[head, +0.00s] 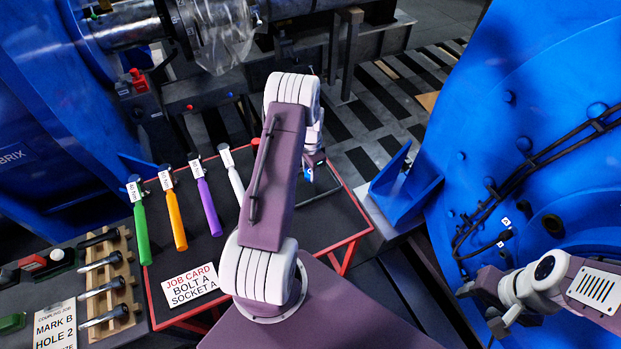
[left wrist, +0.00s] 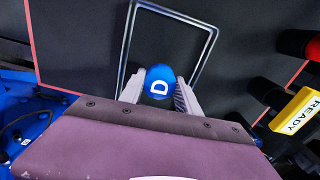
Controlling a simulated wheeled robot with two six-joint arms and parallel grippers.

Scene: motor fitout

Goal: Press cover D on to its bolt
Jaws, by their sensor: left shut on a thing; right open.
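Cover D is a round blue cap marked with a white D (left wrist: 160,82). My left gripper (left wrist: 160,92) is shut on cover D, with one pale finger on each side of it, over the dark tabletop. In the head view my left gripper (head: 313,160) is beyond my raised arm link, over the far right part of the red-edged table, and a bit of blue (head: 308,175) shows at its tip. My right gripper (head: 482,308) is open and empty beside the big blue housing (head: 470,150). I cannot make out which bolt belongs to cover D.
A metal wire frame (left wrist: 208,45) lies under cover D. Coloured-handled tools, including a green one (head: 140,225), and a job card (head: 190,285) lie on the table's left. A wooden rack (head: 115,270) stands further left. A yellow READY label (left wrist: 295,110) is right in the wrist view.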

